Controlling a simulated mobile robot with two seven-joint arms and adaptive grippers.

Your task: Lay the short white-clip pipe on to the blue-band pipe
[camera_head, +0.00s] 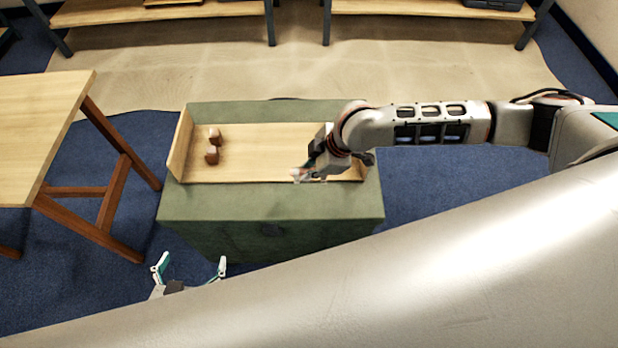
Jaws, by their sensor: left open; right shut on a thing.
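My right gripper (306,174) is over the right part of a wooden tray (262,165), its fingers pointing down and to the left. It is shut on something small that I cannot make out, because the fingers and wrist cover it. Two small copper-brown pieces with pale parts stand close together near the tray's left end: a rear one (214,136) and a front one (211,155). No blue band or white clip can be told on them at this size. My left gripper (190,277) is open and empty, low in front of the green box, fingertips apart.
The tray lies on a green box (270,203) and has a raised left wall. A wooden table (40,125) stands at the left. Shelves (430,8) are at the back. The tray's middle is clear. My large arm link crosses the foreground and hides the lower right.

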